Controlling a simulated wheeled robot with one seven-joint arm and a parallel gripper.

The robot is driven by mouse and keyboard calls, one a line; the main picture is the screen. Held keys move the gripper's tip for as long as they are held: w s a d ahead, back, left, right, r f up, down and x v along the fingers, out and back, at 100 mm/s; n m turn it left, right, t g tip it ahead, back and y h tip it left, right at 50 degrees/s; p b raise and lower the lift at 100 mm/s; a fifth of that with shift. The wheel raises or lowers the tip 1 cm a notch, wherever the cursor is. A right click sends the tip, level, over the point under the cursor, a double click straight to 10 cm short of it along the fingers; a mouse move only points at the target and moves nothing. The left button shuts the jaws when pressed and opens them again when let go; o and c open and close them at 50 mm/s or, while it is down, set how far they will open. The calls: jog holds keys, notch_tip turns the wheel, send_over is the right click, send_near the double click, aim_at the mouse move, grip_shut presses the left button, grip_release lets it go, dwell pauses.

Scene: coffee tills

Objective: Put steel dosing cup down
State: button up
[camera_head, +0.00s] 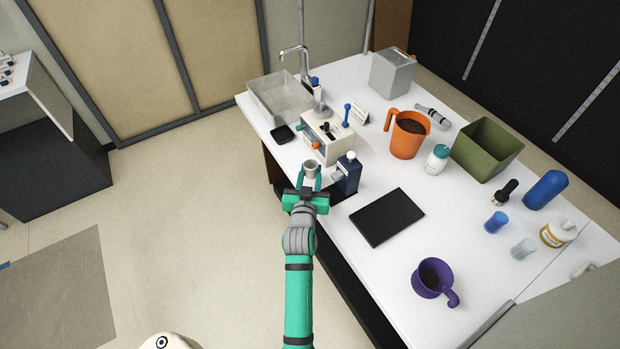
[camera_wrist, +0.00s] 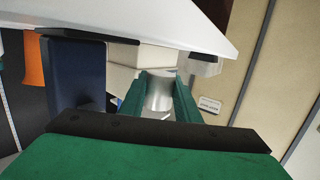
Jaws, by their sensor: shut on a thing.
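The steel dosing cup (camera_head: 311,167) is a small grey metal cup between the green fingers of my gripper (camera_head: 306,178). In the wrist view the cup (camera_wrist: 160,92) sits between the two fingers of my gripper (camera_wrist: 161,97), which are shut on it. It is at the table's left edge, close in front of the cream coffee machine (camera_head: 328,140). Whether the cup touches the table is hard to tell. The white table (camera_head: 395,262) extends to the right of my gripper.
A dark blue bottle (camera_head: 347,174) stands just right of the cup. A black flat pad (camera_head: 387,217) lies farther right. An orange jug (camera_head: 408,134), a green bin (camera_head: 486,150) and a purple cup (camera_head: 431,279) stand on the table. Bare tabletop surrounds the pad.

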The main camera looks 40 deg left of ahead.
aim_at(311, 182)
jog(key=shift+w+f, duration=0.2)
jog(key=shift+f, duration=1.5)
jog(key=shift+f, duration=0.15)
jog(key=o, duration=1)
jog(key=shift+o, duration=0.2)
jog(key=shift+a, duration=0.1)
jog(key=v, duration=1.2)
